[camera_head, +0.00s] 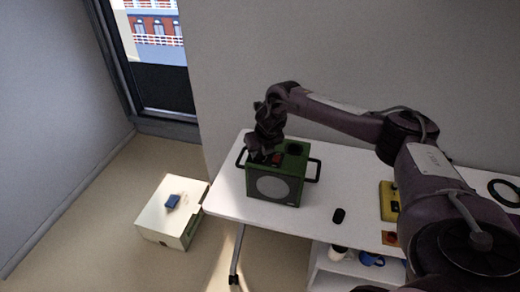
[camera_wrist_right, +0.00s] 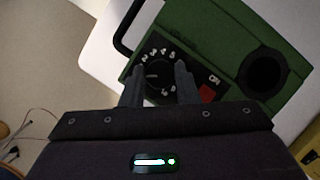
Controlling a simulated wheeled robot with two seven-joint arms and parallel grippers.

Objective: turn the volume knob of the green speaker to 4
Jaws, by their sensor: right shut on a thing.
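The green speaker (camera_head: 290,186) stands on the white table, with a black handle on each side and a round grey grille on its front. In the right wrist view its green top (camera_wrist_right: 205,35) shows a dark volume knob (camera_wrist_right: 155,78) ringed by white numbers, with 3, 4 and 5 at the far side. A short pale mark on the knob seems to point left; its exact number is unclear. My right gripper (camera_head: 264,153) reaches down onto the speaker's top. Its fingers (camera_wrist_right: 160,72) are shut on the knob, one on each side. My left gripper is out of view.
A red switch (camera_wrist_right: 207,93) marked ON and a round black recess (camera_wrist_right: 264,73) are beside the knob. A white box (camera_head: 160,213) with a blue item stands on the floor.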

